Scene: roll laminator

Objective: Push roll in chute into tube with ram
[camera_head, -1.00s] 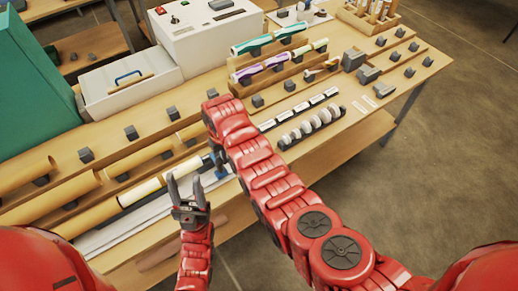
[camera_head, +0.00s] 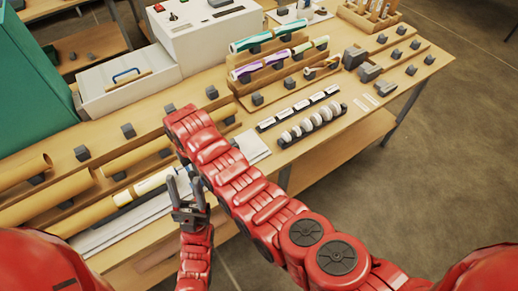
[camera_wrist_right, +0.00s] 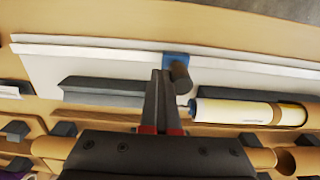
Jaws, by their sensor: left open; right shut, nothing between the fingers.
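The white roll (camera_head: 155,182) lies in line with a tan tube (camera_head: 98,214) in the head view. In the right wrist view the roll (camera_wrist_right: 232,111) has a blue near end, and its far end meets the tan tube (camera_wrist_right: 291,114) at a dark ring. How deep it sits is unclear. My right gripper (camera_wrist_right: 163,76) is shut and empty. Its tips are beside a dark cylinder (camera_wrist_right: 180,76) with a blue block (camera_wrist_right: 175,60), perhaps the ram; contact cannot be told. My right arm hides that gripper in the head view. My left gripper (camera_head: 186,186) is open and empty in front of the roll.
More tan tubes (camera_head: 22,173) lie in grey holders behind. A grey bar (camera_wrist_right: 103,87) lies on a white sheet (camera_wrist_right: 60,68) next to my right gripper. A white machine (camera_head: 205,35) stands at the back. A rack of white discs (camera_head: 313,124) sits to the right.

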